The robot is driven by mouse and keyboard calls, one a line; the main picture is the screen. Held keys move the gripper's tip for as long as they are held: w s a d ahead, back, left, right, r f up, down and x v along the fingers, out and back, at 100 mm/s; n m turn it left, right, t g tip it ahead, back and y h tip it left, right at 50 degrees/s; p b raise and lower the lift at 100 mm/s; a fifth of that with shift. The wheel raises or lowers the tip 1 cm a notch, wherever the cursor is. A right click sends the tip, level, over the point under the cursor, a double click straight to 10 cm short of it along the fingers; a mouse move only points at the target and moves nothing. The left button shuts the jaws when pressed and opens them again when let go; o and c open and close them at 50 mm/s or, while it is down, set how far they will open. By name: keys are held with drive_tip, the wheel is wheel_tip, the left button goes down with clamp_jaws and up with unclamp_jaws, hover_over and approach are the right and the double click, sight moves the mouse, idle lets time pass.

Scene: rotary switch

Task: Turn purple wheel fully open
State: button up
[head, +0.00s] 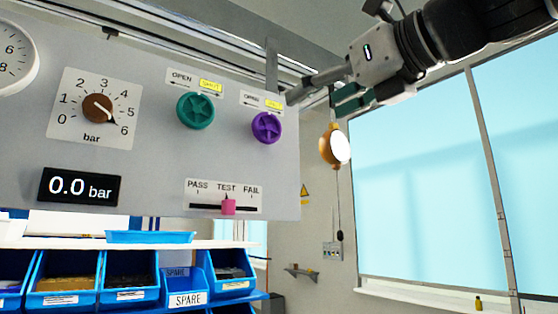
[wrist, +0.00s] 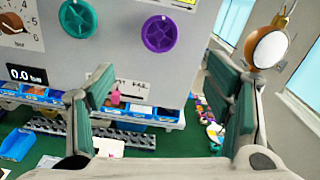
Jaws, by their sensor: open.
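The purple wheel (head: 266,127) is a round spoked handwheel on the right part of the upright grey panel. Above it is a label (head: 262,101) with OPEN on the left and a yellow-marked word on the right, probably SHUT. In the wrist view the purple wheel (wrist: 159,33) is near the top, beyond the fingers and apart from them. My gripper (head: 322,96) is in the air to the right of and slightly above the wheel in the head view. In the wrist view my gripper (wrist: 165,105) has its green-padded fingers wide apart with nothing between them.
A green wheel (head: 195,111) is left of the purple one. A dial knob (head: 98,108), a display (head: 80,186) reading 0.0 bar and a pink slider (head: 228,207) share the panel. A round lamp (head: 335,146) hangs right of the panel. Blue bins (head: 62,278) stand below.

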sight(269, 129)
drive_tip(key=p+x, duration=0.1)
drive_tip(key=x, duration=1.2)
drive_tip(key=shift+w+a, duration=0.25)
drive_tip(key=shift+c, duration=0.2)
drive_tip(key=c, duration=1.1)
